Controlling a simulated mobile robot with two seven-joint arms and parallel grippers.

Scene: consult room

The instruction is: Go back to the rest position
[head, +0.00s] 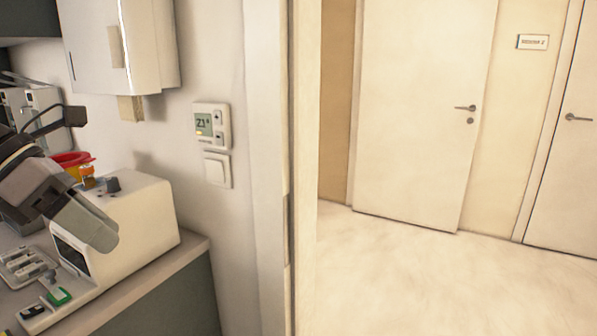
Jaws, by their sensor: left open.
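My left gripper (92,226) comes in from the left, above the counter and in front of a white box-shaped device (140,222). Its dark grey fingers point down and to the right. It is open, with nothing seen between its fingers. Whether it touches the device cannot be told from this view. My right gripper does not show.
The counter (190,262) ends near a door frame (268,160). A tray (22,268) and a small green item (58,297) lie below the gripper. A thermostat (211,125) is on the wall. Bare floor (420,285) leads to a closed white door (425,110).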

